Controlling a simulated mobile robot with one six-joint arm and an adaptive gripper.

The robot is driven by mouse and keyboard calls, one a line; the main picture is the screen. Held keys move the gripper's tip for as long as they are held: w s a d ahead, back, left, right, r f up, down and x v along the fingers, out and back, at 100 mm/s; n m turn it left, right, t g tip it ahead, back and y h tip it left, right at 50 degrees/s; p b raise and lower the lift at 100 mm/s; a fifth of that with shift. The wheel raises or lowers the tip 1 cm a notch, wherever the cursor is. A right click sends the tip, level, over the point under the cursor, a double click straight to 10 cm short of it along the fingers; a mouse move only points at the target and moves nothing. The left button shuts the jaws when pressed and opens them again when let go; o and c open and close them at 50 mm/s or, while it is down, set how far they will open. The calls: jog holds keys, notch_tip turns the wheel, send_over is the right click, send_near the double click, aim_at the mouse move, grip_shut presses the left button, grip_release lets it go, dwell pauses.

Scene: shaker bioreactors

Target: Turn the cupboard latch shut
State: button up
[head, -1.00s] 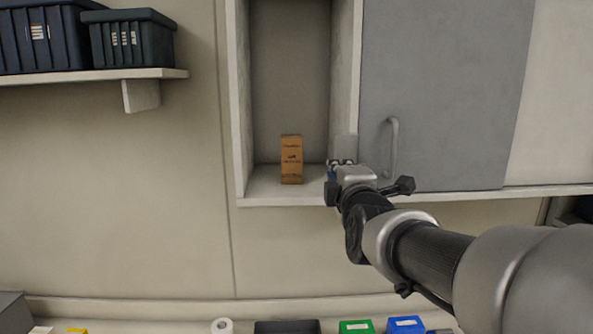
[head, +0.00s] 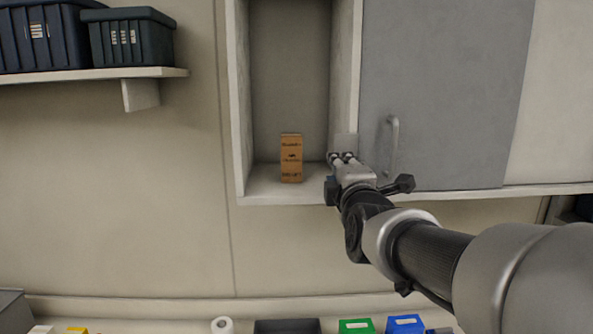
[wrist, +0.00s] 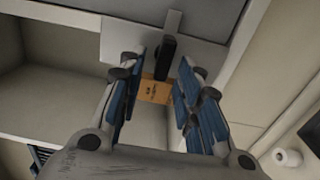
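The cupboard (head: 237,120) has an open compartment and a grey door (head: 440,90) to its right. A light grey latch plate (head: 346,143) sits at the compartment's right edge, just beyond my gripper (head: 341,158). In the wrist view, the plate (wrist: 125,42) carries a black latch handle (wrist: 165,52). My gripper (wrist: 162,80) has its blue-padded fingers apart, one on each side of the handle, with gaps showing. Whether the fingertips reach around the handle or stop short of it, I cannot tell. My gripper hides the latch handle in the head view.
A brown box (head: 291,160) stands in the open compartment, left of my gripper. The door has a curved handle (head: 393,145) close to my wrist. Dark bins (head: 132,40) sit on a left shelf. A paper roll (head: 222,326), green box (head: 356,326) and blue box (head: 405,324) stand below.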

jog(key=shift+s, duration=0.1)
jog(key=s, duration=1.1)
jog(key=shift+s, duration=0.4)
jog(key=s+f+m+g+b, duration=0.3)
jog(key=s+f+m, duration=0.3)
jog(key=f, duration=0.6)
jog(key=s+d+f+m+g+b, duration=0.1)
jog(key=s+f+m+g+b, duration=0.3)
jog(key=s+f, duration=0.6)
jog(key=s+d+f+m+g+b, duration=0.1)
jog(key=s+f+m+g+b, duration=0.3)
jog(key=f, duration=1)
jog(key=s+m+g, duration=0.2)
jog(key=s+m, duration=0.2)
jog(key=shift+s+f, duration=0.3)
jog(key=shift+f, duration=0.05)
